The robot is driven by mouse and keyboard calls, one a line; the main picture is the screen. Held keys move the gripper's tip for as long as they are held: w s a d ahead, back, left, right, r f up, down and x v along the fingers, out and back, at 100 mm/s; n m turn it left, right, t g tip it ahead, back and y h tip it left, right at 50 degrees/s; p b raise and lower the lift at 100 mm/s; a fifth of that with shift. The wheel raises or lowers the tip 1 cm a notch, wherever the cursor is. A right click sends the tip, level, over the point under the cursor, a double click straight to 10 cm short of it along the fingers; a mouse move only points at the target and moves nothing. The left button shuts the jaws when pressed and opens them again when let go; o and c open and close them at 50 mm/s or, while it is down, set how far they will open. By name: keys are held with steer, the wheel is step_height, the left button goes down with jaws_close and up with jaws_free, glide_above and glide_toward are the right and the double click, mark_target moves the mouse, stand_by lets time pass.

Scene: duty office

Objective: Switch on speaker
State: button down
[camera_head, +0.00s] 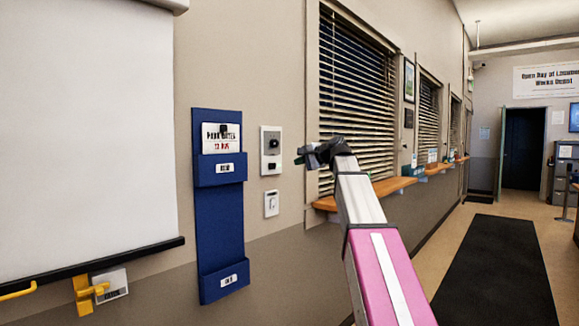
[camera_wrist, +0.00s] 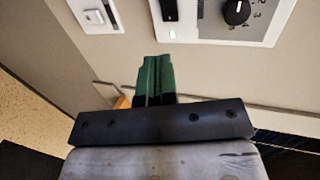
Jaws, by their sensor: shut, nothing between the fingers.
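A pale wall panel (camera_head: 264,150) has a round dark knob above and a small black switch below. I take it as the speaker's control, but cannot read a label naming it. My gripper (camera_head: 303,155) is just right of the panel in the head view. Its green fingertips (camera_wrist: 157,62) are shut and empty, below the switch in the wrist view. I see no contact with the panel.
A smaller white plate (camera_head: 271,203) is below the panel; it also shows in the wrist view (camera_wrist: 94,15). A blue holder (camera_head: 220,255) hangs to the left. A blinded window (camera_head: 355,95) with a wooden ledge (camera_head: 392,187) is at right. A dark mat (camera_head: 495,275) lies on the floor.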

steer(key=shift+v, duration=1.3)
steer(key=shift+d, duration=0.1)
steer(key=s+f+n+g+h, duration=0.1)
steer(key=s+f+g+h, duration=0.15)
steer(key=f, duration=1.65)
steer(key=s+f+n+g+h, duration=0.2)
steer(key=s+f+h, duration=0.1)
steer(key=f, duration=1.6)
steer(key=s+d+f+n+g+h, duration=0.2)
steer(key=s+f, duration=0.9)
steer(key=f, duration=0.3)
steer(key=s+d+f+n+g+h, duration=0.2)
steer(key=s+f+n+g+h, duration=0.1)
steer(key=s+f, duration=0.8)
step_height(320, 180, down, 4)
steer(key=shift+d+r+n, duration=0.1)
steer(key=shift+d+n, duration=0.15)
steer(key=shift+n, duration=0.05)
steer(key=shift+s+g, duration=0.1)
steer(key=shift+g, duration=0.15)
